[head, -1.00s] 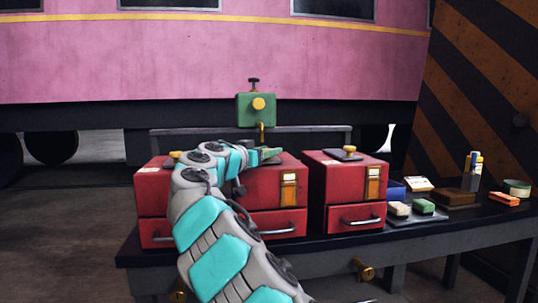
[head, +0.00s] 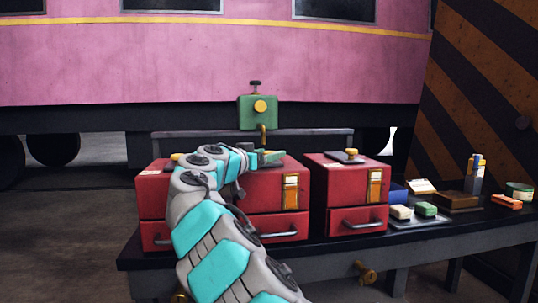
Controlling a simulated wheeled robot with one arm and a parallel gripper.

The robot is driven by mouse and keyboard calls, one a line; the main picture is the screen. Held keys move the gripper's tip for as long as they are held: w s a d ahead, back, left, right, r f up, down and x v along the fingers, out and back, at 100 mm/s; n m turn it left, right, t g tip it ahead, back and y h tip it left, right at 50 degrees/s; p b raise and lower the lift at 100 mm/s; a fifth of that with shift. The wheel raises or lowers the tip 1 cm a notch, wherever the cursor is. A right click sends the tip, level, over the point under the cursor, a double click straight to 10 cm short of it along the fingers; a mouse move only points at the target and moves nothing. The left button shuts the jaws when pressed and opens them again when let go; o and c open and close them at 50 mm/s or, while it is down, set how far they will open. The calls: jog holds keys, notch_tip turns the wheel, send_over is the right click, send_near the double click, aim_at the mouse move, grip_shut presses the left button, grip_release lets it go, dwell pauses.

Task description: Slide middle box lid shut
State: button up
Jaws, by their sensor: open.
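The middle red box (head: 265,190) stands on the dark bench, with a drawer with a metal handle (head: 280,233) at its lower front and a white and orange label at its upper right. My arm crosses in front of its left part. My gripper (head: 272,157) is at the top of this box, near its rear middle, with its fingers pointing right. The fingers are small here and the gap between them is hard to see. The lid and any knob on it are mostly hidden by my gripper and wrist, so I cannot tell how far it is shut or whether I touch it.
A left red box (head: 152,190) and a right red box (head: 345,190), each with a yellow knob on top, flank it. A green box with a yellow tap (head: 258,112) stands behind. Small blocks and a grey tray (head: 420,222) occupy the bench's right side.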

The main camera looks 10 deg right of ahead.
jog(key=v, duration=0.7)
jog(key=shift+r+b, duration=0.1)
jog(key=shift+b, duration=0.2)
